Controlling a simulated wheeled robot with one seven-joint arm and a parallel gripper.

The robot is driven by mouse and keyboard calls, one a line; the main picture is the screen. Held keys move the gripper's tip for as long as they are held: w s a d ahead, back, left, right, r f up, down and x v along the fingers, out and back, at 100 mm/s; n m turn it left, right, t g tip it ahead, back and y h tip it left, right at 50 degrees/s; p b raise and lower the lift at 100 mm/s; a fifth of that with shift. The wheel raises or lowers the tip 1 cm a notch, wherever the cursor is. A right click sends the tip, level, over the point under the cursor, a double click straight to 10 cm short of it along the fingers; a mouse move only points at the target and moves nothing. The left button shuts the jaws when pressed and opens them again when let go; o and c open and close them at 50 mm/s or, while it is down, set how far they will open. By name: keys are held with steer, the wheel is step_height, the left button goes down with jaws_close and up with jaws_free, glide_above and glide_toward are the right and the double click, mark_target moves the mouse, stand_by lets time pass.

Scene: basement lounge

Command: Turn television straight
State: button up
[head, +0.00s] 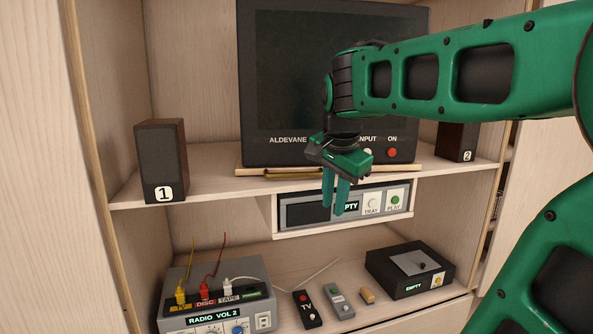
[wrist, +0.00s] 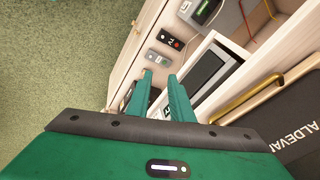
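The television (head: 290,70) is a dark boxy set on a pale wooden board (head: 410,168) on the upper shelf. The board's right end lies nearer the shelf's front edge than its left end, so the set looks turned a little from the shelf line. A yellow bar handle (head: 285,174) runs along the board's front; it also shows in the wrist view (wrist: 245,98). My gripper (head: 340,210) points down in front of the television's lower middle, right of the handle. Its fingers are apart with nothing between them. My arm hides part of the screen and lettering.
Speakers 1 (head: 162,160) and 2 (head: 456,142) flank the television. A player (head: 305,210) hangs under the shelf, behind my fingers. Below are a radio (head: 215,295), remotes (head: 307,308) and a black box (head: 410,270). Green carpet (wrist: 60,60) lies open in front.

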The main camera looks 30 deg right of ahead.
mark_target(295, 173)
steer(key=w+a+r+m+t, duration=0.25)
steer(key=w+r+m, duration=0.45)
steer(key=w+r, duration=0.45)
steer(key=x, duration=0.6)
steer(key=d+x, duration=0.1)
steer(key=x, duration=0.3)
steer(key=shift+r, duration=0.1)
jaws_close()
